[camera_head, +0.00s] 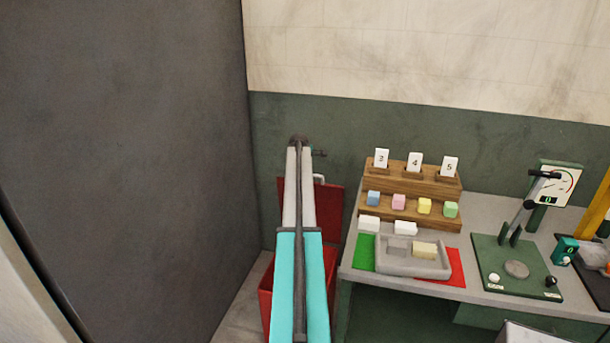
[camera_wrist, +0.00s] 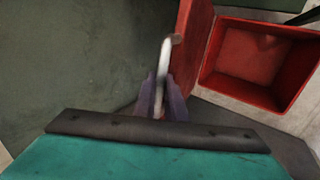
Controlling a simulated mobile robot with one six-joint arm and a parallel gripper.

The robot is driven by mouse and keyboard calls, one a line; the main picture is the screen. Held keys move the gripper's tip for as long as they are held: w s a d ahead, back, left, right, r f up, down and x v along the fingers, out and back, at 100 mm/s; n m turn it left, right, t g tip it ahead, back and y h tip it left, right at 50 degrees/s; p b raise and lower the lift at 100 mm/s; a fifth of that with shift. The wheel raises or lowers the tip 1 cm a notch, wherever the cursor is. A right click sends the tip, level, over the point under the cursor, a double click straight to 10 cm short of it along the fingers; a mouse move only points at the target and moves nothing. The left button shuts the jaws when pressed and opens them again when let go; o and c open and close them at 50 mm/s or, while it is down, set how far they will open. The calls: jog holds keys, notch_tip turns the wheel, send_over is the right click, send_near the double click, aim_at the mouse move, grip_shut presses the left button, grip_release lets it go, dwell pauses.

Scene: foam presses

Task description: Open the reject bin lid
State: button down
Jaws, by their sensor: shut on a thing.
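The red reject bin (camera_head: 331,265) stands on the floor left of the bench, partly hidden behind my arm. Its red lid (camera_head: 326,212) stands raised, near upright, at the back by the green wall. In the wrist view the lid (camera_wrist: 194,35) shows edge-on beside the open bin (camera_wrist: 284,99), whose inside looks empty. A pale handle (camera_wrist: 164,62) is on the lid; its top also shows in the head view (camera_head: 319,177). My gripper (camera_wrist: 161,88) is shut on this handle. My arm hides the gripper in the head view.
A large dark grey panel (camera_head: 125,150) stands at the left. The bench (camera_head: 480,212) at the right carries a wooden stepped rack (camera_head: 436,186) with coloured blocks, a grey tray (camera_head: 432,268) and a green-based press (camera_head: 490,250). The green wall (camera_wrist: 80,60) is close behind the lid.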

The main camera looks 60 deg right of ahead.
jog(key=c, duration=1.8)
grip_release()
jog(key=shift+s, duration=0.45)
jog(key=shift+w+a+f, duration=0.1)
jog(key=shift+w+a, duration=0.05)
jog(key=shift+w, duration=0.05)
jog(key=shift+a, duration=0.1)
jog(key=b+v, duration=0.5)
jog(key=v, duration=0.9)
jog(key=shift+w, duration=0.1)
